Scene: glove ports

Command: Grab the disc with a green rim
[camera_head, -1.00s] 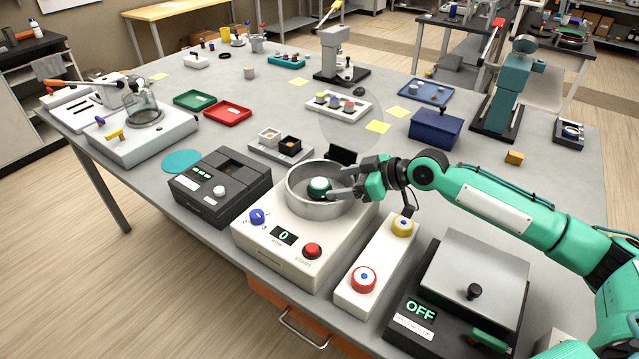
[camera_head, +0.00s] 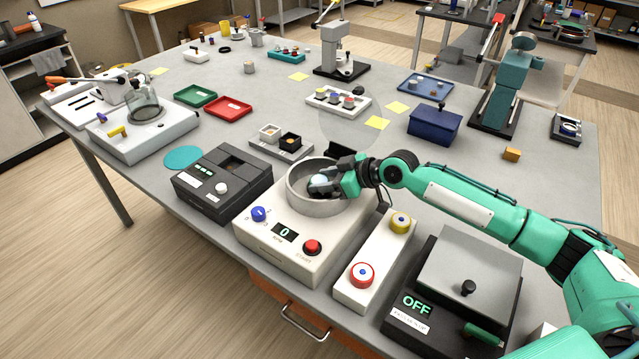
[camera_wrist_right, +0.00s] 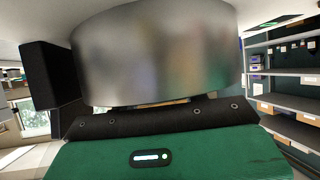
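The disc with a green rim (camera_head: 319,180) sits inside the round metal bowl (camera_head: 297,200) of a white spinning machine (camera_head: 262,238). Only a small pale part of it shows in the head view; fingers and wrist cover much of the rest. My right gripper (camera_head: 325,183) reaches into the bowl from the right, its dark fingers at the disc. I cannot tell whether they grip it or stand around it. In the right wrist view a blurred, curved metal wall (camera_wrist_right: 160,55) fills the upper middle, and the fingertips and disc are hidden. My left gripper is not in view.
The machine has a blue knob (camera_head: 259,214) and a red button (camera_head: 312,247). A black unit (camera_head: 222,183) stands left of the bowl.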

